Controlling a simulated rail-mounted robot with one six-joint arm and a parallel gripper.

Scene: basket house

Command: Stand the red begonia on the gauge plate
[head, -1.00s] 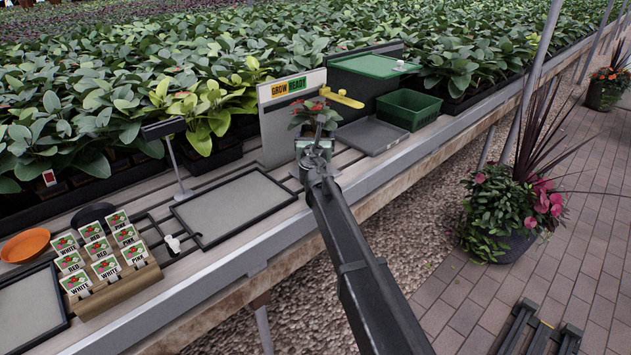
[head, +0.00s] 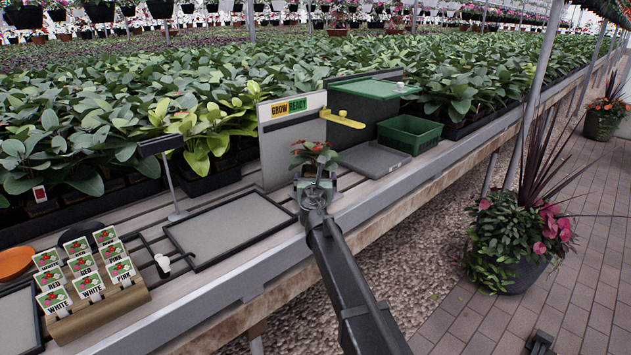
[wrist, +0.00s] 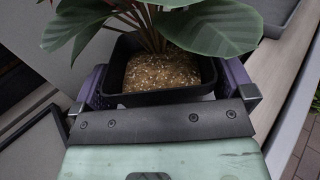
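The red begonia (head: 314,154) has dark green leaves and small red flowers. It stands upright in a black square pot (wrist: 112,97), filled with tan soil in the wrist view. My gripper (head: 314,186) has its purple finger pads on both sides of the pot and appears shut on it. The gauge is a grey upright board (head: 274,158) with a yellow and green "GROW READY" label (head: 298,106) and a yellow arm (head: 342,119). The plant is in front of the board's right part, lower in the picture than the yellow arm. The gauge's base is hidden; I cannot tell whether the pot touches it.
A flat grey tray (head: 372,160) and a green crate (head: 409,136) lie to the right. A dark box with a green lid (head: 374,88) stands behind. A black-framed grey mat (head: 228,221), a sensor post (head: 173,184) and a label rack (head: 98,311) are left.

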